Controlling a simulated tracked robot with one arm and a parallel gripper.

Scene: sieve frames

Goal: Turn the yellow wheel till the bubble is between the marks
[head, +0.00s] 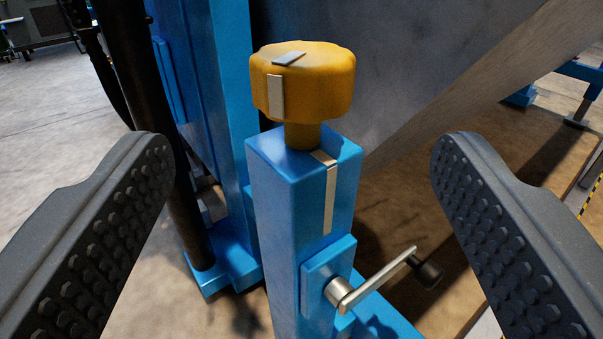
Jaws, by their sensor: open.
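The yellow wheel (325,88) is a lobed knob on a short stem, on top of a blue post (285,210). A pale strip runs over its top and down its front left side. Another pale strip (330,195) marks the top edge and front right face of the post. My gripper (300,180) is open and empty, with one studded finger on each side of the post and wheel. Neither finger touches the wheel, which stands beyond and above the fingertips in the picture. No bubble or level marks can be made out in this view.
A crank handle (375,280) with a black knob sticks out to the right from the post's lower part. A blue column (215,90) and a dark pole (150,120) stand close on the left. A large grey panel (410,60) rises behind the wheel.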

